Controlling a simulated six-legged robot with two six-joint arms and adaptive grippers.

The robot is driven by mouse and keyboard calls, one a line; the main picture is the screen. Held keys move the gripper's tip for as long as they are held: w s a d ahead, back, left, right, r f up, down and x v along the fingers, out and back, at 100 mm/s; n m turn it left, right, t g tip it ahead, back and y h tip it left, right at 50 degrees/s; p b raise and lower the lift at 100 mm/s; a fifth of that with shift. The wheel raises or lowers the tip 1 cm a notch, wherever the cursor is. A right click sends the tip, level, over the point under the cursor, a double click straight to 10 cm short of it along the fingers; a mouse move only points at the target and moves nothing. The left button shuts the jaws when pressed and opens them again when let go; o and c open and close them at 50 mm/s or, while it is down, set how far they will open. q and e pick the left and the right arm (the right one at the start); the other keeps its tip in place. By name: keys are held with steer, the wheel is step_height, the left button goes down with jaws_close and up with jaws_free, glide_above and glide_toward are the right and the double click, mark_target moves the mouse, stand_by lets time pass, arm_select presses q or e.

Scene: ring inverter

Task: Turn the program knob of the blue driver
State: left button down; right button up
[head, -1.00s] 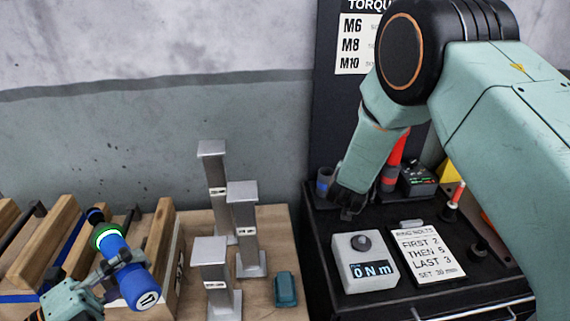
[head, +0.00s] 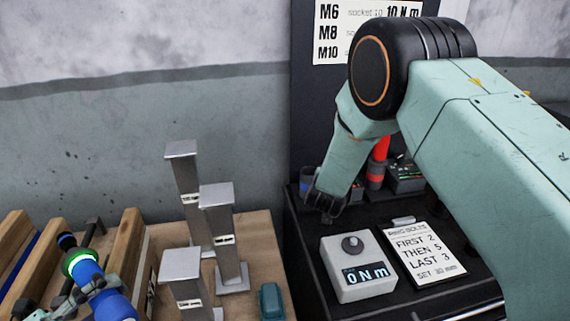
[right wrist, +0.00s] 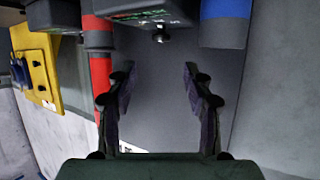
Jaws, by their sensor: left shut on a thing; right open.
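The blue driver (head: 84,270) is at the bottom left of the head view. It lies tilted, with a glowing white-green ring near its dark upper end. Its lower blue end runs past the bottom edge, and I cannot make out the program knob. My left gripper (head: 72,298) is shut on the driver, partly cut off by the frame. My right gripper (head: 326,210) is over the black cart top, behind the torque tester. In the right wrist view its fingers (right wrist: 160,85) are open with nothing between them. It is well apart from the driver.
Several grey posts (head: 218,222) stand on the wooden bench beside the driver, with a teal block (head: 271,301) near them. The black cart holds a torque tester (head: 358,267) reading 0 Nm, a note card (head: 424,255) and a red tool (head: 377,165). Wooden slats (head: 115,262) stand at left.

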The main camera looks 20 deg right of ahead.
steer(key=x, duration=0.6)
steer(key=shift+w+f, duration=0.1)
steer(key=shift+f, duration=0.3)
steer(key=shift+w+d, duration=0.25)
steer(key=shift+d, duration=0.05)
steer(key=shift+w+d+f+b, duration=0.1)
steer(key=shift+w+b, duration=0.1)
steer(key=shift+w, duration=0.2)
steer(key=shift+w+d+f+b, duration=0.1)
steer(key=shift+w+b, duration=0.05)
steer(key=shift+w, duration=0.25)
steer(key=shift+x, duration=1)
steer(key=shift+s, duration=0.25)
steer(key=shift+s+a+r, duration=0.1)
steer(key=shift+a+r, duration=0.1)
steer(key=shift+w+d+f, duration=0.2)
steer(key=shift+w+f, duration=0.05)
steer(key=shift+f, duration=0.05)
steer(key=c, duration=0.5)
steer(key=shift+r, duration=0.1)
jaws_close()
